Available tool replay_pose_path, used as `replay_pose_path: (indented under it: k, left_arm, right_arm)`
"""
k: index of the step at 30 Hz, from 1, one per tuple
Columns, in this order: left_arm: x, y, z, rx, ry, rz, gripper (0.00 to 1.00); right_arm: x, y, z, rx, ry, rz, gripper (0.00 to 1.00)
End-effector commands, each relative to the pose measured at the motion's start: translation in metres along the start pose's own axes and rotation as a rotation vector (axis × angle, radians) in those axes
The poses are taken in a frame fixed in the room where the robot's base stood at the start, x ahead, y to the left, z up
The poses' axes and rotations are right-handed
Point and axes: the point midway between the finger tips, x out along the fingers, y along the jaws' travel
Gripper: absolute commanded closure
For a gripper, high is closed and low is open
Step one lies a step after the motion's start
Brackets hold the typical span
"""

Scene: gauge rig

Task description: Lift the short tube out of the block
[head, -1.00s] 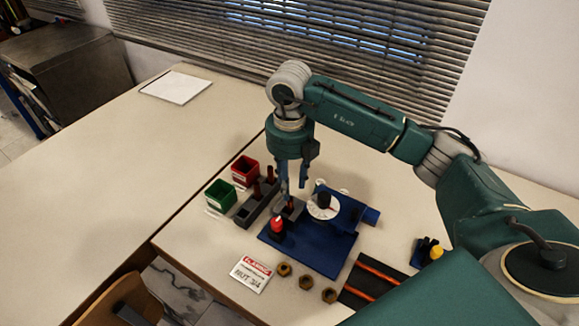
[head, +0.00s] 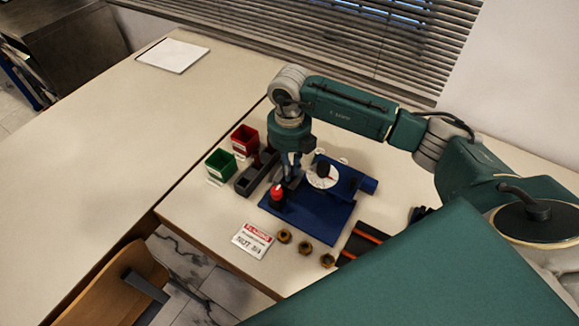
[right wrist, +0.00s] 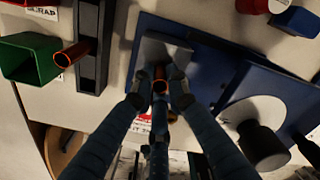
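The short tube (right wrist: 160,86) shows in the right wrist view as a copper ring, with the fingertips of my right gripper (right wrist: 160,82) close around it. It stands at the grey block (right wrist: 165,48) on the blue base plate (right wrist: 150,28). In the head view my right gripper (head: 291,172) points straight down at the block, and its fingers hide the tube. I cannot tell whether the fingers press on the tube or stand just apart from it. My left gripper is not in view.
Several brass nuts (head: 304,248) and a sign (head: 252,241) lie in front.

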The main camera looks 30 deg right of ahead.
Motion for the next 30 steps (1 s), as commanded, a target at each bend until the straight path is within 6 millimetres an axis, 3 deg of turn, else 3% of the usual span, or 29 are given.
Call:
replay_pose_path:
  k: [25,26,27,28,30]
  left_arm:
    - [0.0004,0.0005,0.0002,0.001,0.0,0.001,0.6]
    - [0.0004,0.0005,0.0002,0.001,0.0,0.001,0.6]
    - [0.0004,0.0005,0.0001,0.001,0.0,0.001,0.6]
    - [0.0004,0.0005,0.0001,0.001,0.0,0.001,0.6]
    - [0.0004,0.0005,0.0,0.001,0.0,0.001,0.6]
  right_arm:
    - [-0.0007,0.0027,-0.0022,0.0,-0.001,0.001,1.0]
    - [-0.0007,0.0027,-0.0022,0.0,-0.001,0.001,0.81]
    - [-0.0007,0.0027,-0.0022,0.0,-0.001,0.001,0.73]
    - [-0.0007,0.0026,-0.0022,0.0,-0.001,0.0,0.67]
    - [-0.0006,0.0026,-0.0022,0.0,-0.001,0.0,0.65]
